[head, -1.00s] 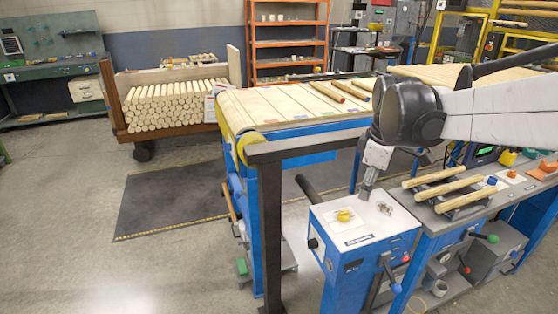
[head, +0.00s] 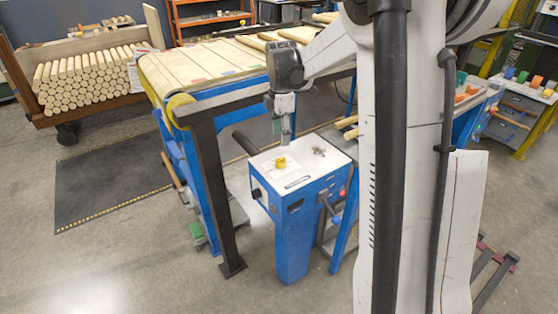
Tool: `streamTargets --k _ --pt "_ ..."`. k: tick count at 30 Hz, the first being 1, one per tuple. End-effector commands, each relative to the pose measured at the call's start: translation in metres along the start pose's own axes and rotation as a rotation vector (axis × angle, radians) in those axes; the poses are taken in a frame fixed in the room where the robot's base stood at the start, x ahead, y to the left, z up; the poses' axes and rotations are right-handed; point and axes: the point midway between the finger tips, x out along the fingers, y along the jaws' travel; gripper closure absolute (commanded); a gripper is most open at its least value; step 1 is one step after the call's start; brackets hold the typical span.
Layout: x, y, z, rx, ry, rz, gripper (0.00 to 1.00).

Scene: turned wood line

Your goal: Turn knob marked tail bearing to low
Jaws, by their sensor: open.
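A blue pedestal (head: 294,235) with a white top stands near the middle of the head view. A yellow knob (head: 280,163) sits on its top, with a label plate (head: 298,182) in front of it. A dark knob (head: 257,193) is on the pedestal's left side. The lettering is too small to read, so I cannot tell which knob is marked tail bearing. My gripper (head: 287,134) points down, open, just above and behind the yellow knob in the picture, apparently not touching it. The fingertips are small and hard to make out.
A dark bar juts from the pedestal's back left (head: 246,143). A lever (head: 328,206) is at its right. My arm hides much of the right side.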

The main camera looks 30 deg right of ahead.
Motion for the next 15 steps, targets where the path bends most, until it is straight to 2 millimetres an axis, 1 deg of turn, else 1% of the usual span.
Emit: streamTargets --k 1,9,15 --pt "0.011 0.0 0.0 0.0 0.0 0.0 0.53" --pt "0.062 0.0 0.0 0.001 0.0 0.0 0.53" --pt "0.09 0.0 0.0 0.001 0.0 0.001 0.53"
